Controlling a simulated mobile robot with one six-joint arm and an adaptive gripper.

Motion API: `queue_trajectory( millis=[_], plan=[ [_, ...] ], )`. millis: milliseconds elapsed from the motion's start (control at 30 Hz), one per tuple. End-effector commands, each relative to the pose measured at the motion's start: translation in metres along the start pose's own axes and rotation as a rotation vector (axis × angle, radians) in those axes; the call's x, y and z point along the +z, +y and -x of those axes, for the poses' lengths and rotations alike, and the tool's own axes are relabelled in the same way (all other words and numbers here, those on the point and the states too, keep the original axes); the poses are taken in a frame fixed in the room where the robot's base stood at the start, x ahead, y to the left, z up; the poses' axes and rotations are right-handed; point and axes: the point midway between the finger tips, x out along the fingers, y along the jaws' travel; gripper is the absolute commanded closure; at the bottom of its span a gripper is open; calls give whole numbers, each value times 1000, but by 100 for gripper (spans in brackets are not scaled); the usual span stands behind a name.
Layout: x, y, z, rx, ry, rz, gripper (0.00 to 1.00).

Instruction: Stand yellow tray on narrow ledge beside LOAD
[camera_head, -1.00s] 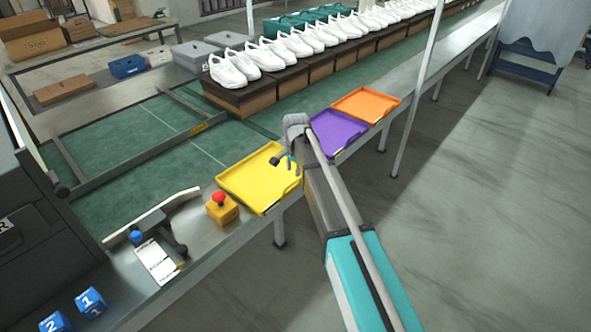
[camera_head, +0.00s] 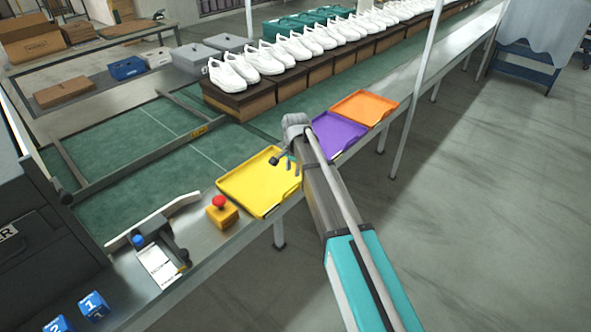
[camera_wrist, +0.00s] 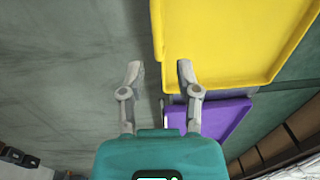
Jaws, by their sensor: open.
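The yellow tray (camera_head: 258,182) lies flat on the metal ledge along the green belt, between the emergency-stop box and the purple tray. It fills the upper right of the wrist view (camera_wrist: 235,40). My gripper (camera_head: 291,166) is at the tray's right end, near its outer edge. In the wrist view my gripper (camera_wrist: 159,72) is open, with its right fingertip close to the yellow tray's edge and its left fingertip over the floor. I cannot tell if the right finger touches the tray. No LOAD sign is readable.
A purple tray (camera_head: 339,136) and an orange tray (camera_head: 365,108) lie farther along the ledge. A yellow box with a red button (camera_head: 221,210) stands left of the yellow tray. Blue blocks numbered 1 (camera_head: 93,305) and 2 sit at the lower left. White shoes (camera_head: 238,70) line the belt on boxes.

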Motion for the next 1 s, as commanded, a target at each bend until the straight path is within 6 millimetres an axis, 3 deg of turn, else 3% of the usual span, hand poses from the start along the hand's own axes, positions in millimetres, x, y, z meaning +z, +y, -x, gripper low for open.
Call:
queue_trajectory(
  millis=[267,467,667,1000],
  plan=[
    [0,2,0,0,0,2,57],
    [0,33,2,6,2,47,57],
    [4,108,8,20,3,172,57],
    [34,265,18,52,-8,476,57]
  ],
)
